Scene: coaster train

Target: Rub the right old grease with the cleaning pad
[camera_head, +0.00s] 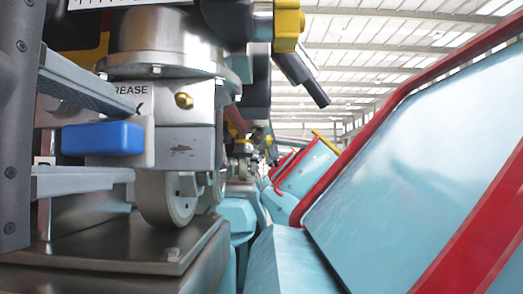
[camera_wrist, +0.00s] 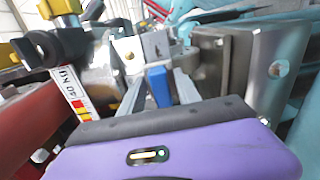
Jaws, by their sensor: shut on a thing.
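The cleaning pad (camera_head: 102,138) is a blue block with rounded edges. My gripper (camera_head: 118,139) reaches in from the left with two flat grey fingers, one above and one below the pad, and is shut on it. The wrist view also shows the blue pad (camera_wrist: 159,88) between the fingers of my gripper (camera_wrist: 160,80). A small brown smear, the old grease (camera_head: 181,150), marks the pale metal block just right of the pad. The pad seems close to the block's face; I cannot tell whether they touch. Any other grease is hidden.
A plate lettered "GREASE" (camera_head: 131,89) and a brass fitting (camera_head: 184,100) sit above the smear. A wheel (camera_head: 167,196) is below, over a steel plate (camera_head: 120,249). Light-blue coaster cars with red rails (camera_head: 398,99) fill the right.

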